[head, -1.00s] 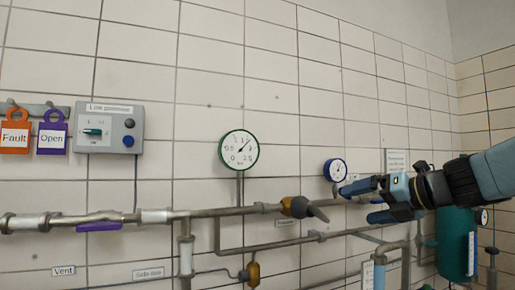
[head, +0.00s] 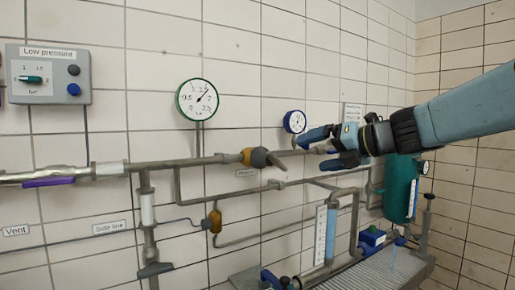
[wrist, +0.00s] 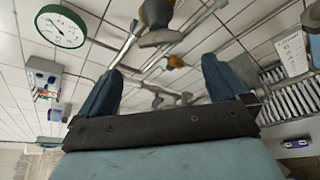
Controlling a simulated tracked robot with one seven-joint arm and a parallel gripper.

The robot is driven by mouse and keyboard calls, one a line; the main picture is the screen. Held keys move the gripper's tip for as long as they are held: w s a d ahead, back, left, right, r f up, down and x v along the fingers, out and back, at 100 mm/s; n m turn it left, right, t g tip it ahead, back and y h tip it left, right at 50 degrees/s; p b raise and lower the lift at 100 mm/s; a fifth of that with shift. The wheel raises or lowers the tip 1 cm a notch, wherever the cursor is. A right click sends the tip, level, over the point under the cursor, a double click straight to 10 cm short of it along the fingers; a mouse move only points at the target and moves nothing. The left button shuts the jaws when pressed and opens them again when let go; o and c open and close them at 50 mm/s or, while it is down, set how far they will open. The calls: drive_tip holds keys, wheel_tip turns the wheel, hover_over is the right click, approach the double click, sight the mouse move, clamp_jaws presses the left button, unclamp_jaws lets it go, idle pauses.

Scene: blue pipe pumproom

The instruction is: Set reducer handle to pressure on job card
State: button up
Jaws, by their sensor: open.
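The reducer (head: 247,156) is a brass body on the upper grey pipe, with a dark grey handle (head: 268,158) pointing right. It also shows in the wrist view at the top, the brass body (wrist: 157,12) above the grey handle (wrist: 160,38). The green-rimmed gauge (head: 197,100) stands above the pipe, left of the reducer; its needle points up and right, and the exact value is unclear. A white sheet (head: 353,114), perhaps the job card, hangs on the wall, its text unreadable. My gripper (head: 315,152) is open and empty, right of the handle and apart from it.
A blue-rimmed gauge (head: 295,122) is on the wall close behind my gripper. A grey low-pressure box (head: 48,74) is at left. A purple lever (head: 49,182) lies along the pipe. A teal tank (head: 402,187) stands at right, below my arm. A pipe (head: 228,185) runs below the reducer.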

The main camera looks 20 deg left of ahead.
sight(281, 162)
drive_tip(key=shift+w+a+f, duration=0.15)
drive_tip(key=shift+a+f, duration=0.1)
drive_tip(key=shift+a, duration=0.25)
drive_tip(key=x, duration=1.3)
drive_tip(key=shift+w+a+f, duration=0.15)
drive_tip(key=shift+w+a, duration=0.1)
drive_tip(key=shift+a, duration=0.1)
drive_tip(key=shift+c, duration=0.3)
drive_tip(key=c, duration=0.8)
drive_tip(key=shift+f, duration=0.1)
drive_tip(key=shift+m, duration=0.3)
